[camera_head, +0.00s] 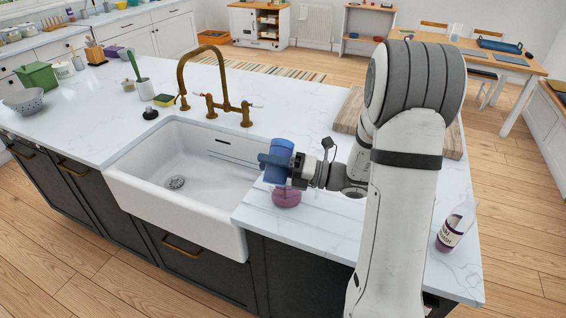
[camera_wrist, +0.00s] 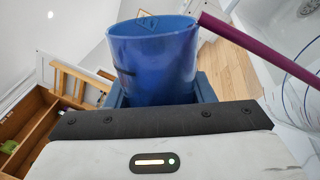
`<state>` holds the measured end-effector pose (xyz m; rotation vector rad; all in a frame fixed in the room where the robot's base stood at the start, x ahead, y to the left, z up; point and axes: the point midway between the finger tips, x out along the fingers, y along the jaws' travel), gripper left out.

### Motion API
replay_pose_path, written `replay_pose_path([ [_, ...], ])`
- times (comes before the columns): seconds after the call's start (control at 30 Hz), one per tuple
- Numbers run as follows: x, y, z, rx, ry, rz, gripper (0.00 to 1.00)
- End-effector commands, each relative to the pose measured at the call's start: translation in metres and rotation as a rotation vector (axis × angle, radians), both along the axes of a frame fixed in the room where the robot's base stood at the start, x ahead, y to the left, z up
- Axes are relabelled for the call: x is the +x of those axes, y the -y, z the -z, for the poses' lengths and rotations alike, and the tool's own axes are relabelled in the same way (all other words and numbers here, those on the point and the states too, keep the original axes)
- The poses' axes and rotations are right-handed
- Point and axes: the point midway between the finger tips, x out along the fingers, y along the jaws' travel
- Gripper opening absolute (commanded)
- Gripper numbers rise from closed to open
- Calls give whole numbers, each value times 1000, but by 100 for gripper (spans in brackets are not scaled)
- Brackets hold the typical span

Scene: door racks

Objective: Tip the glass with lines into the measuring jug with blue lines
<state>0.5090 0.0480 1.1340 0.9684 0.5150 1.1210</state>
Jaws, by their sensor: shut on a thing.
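The glass is a blue cylinder (camera_head: 281,147) with a short dark line on its side. It is held above the white counter just right of the sink, leaning slightly in the head view. In the wrist view the glass (camera_wrist: 155,65) fills the middle, between the fingers of my gripper (camera_wrist: 160,95). My gripper (camera_head: 272,161) is shut on it. At the right edge of the wrist view is a clear curved vessel with thin blue lines (camera_wrist: 293,100), probably the measuring jug, partly cut off. A purple bar (camera_wrist: 255,45) crosses above it. The jug is not clearly visible in the head view.
A purple rounded object (camera_head: 286,197) sits on the counter just below the glass. The white sink (camera_head: 190,215) and brass tap (camera_head: 215,85) lie to the left. A wooden board (camera_head: 350,112) is behind my arm, and a labelled bottle (camera_head: 455,228) stands at right.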

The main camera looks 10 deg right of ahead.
Motion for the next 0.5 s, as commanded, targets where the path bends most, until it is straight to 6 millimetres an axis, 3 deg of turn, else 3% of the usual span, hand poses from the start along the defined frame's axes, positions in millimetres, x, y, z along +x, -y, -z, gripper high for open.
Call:
replay_pose_path([
  [0.5,0,0,1,23,-44,0,16],
])
